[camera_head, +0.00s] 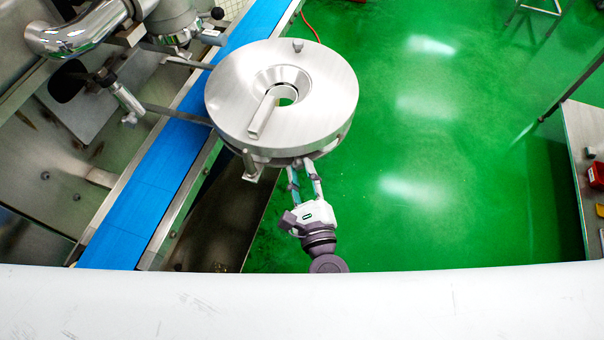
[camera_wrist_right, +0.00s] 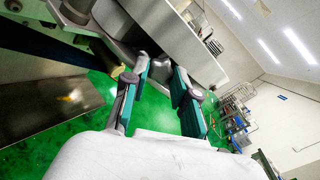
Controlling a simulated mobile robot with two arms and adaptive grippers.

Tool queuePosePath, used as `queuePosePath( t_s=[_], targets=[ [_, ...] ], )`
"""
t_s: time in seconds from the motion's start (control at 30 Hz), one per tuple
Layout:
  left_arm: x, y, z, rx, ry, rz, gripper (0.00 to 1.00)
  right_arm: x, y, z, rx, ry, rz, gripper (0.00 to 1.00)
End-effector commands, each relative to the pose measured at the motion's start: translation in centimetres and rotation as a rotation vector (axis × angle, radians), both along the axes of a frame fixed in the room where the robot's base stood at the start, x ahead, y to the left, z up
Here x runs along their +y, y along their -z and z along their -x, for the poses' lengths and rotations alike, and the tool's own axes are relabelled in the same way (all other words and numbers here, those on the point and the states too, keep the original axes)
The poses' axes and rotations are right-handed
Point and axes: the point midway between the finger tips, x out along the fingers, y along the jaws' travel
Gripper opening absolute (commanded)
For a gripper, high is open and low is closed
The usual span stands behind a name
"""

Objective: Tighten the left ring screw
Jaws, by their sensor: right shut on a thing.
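The round metal ring (camera_head: 225,100) is a wide silver disc with a central opening, beside the blue conveyor in the head view. My right gripper (camera_head: 303,165) reaches up to the disc's near edge from below. In the right wrist view its two teal-padded fingers (camera_wrist_right: 159,72) close around a small grey metal piece (camera_wrist_right: 154,62) under the disc, which looks like the ring screw. The fingertips stand apart by that piece's width. In the head view the disc's edge largely hides the grasped piece. My left gripper is not in view.
A metal block (camera_head: 250,166) projects under the disc's front left. The blue conveyor belt (camera_head: 140,205) runs along the left, with machine pipes (camera_head: 85,32) behind it. Green floor (camera_head: 440,130) lies open at right, up to a side table (camera_head: 590,130).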

Motion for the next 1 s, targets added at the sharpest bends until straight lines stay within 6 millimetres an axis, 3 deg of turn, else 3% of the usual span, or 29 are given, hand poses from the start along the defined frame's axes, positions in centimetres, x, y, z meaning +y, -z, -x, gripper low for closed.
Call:
queuePosePath(
  t_s=[0.33,0.9,0.93,1.0],
  targets=[
    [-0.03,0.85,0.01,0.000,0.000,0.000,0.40,0.04,0.30,0.09,0.036,0.000,-0.150,0.00],
    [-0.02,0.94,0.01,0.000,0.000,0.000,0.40,0.07,0.29,0.12,0.044,-0.001,-0.181,0.00],
    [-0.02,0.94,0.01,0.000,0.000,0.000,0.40,0.08,0.29,0.12,0.044,-0.001,-0.181,0.29],
    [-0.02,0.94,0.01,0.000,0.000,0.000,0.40,0.08,0.28,0.11,0.044,-0.001,-0.180,0.41]
  ],
)
